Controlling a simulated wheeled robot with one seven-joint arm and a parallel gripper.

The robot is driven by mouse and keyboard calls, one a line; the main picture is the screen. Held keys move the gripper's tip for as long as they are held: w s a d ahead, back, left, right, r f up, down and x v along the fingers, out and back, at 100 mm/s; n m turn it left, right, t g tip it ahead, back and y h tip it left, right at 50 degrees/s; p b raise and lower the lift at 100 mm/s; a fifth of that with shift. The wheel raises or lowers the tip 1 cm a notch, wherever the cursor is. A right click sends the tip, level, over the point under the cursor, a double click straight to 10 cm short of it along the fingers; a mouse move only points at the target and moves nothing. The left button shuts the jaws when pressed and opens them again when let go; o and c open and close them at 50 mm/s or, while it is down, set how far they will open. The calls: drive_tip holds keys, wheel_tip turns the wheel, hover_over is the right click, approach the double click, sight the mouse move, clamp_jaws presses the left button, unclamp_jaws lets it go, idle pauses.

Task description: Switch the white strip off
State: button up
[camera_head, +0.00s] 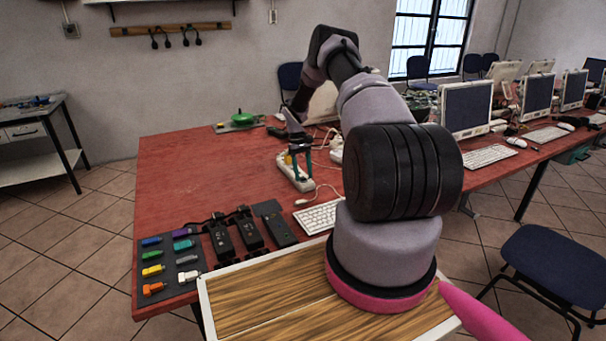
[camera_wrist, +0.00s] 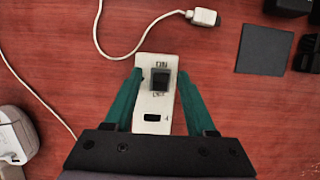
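The white strip (camera_head: 295,172) lies on the red table near its middle. In the wrist view the white strip (camera_wrist: 153,125) has a black rocker switch (camera_wrist: 160,78) near its upper end, with ON printed above it and OFF below. Which side of the rocker is pressed is hard to tell. My gripper (camera_head: 301,164) points down over the strip. In the wrist view its teal fingers (camera_wrist: 160,73) are spread on either side of the strip, level with the switch, with nothing held. Whether the fingers touch the strip's sides is unclear.
A white cable with a plug (camera_wrist: 206,17) lies just beyond the strip. A dark square pad (camera_wrist: 264,48) is to the right, and a white device (camera_wrist: 15,135) at left. Black adapters (camera_head: 221,240), a keyboard (camera_head: 318,216) and a green disc (camera_head: 243,118) stand around.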

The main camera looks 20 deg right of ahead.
drive_tip(key=v, duration=1.1)
idle(0.4)
